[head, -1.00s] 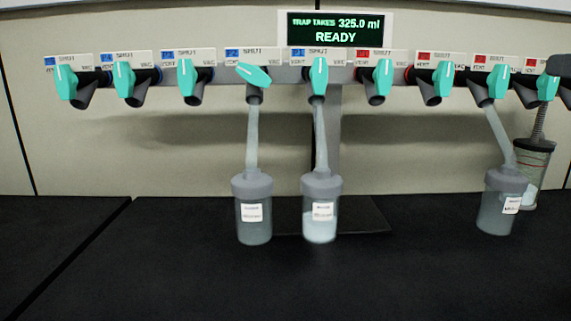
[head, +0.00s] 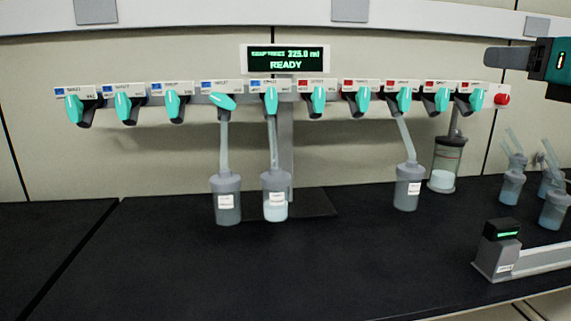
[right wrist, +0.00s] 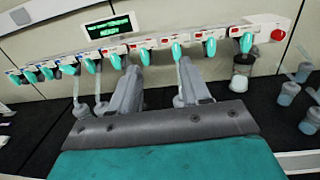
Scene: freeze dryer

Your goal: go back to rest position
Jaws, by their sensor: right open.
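My right gripper (head: 492,57) is at the upper right of the head view, raised in front of the wall and higher than the manifold (head: 289,91). In the right wrist view its two grey fingers (right wrist: 160,72) are spread apart with nothing between them. My left gripper is out of view. The manifold carries a row of teal valve handles. One handle (head: 222,101) is turned sideways; the others stand roughly upright. Flasks hang from it: a grey-lidded one (head: 228,208), one with pale contents (head: 275,210), and one farther right (head: 407,196).
A display (head: 286,58) above the manifold reads READY. A wider jar (head: 447,165) hangs at the right end near a red button (head: 502,99). Loose flasks (head: 512,187) and a device with a green display (head: 497,252) stand at the right. The black bench's front middle (head: 260,275) is clear.

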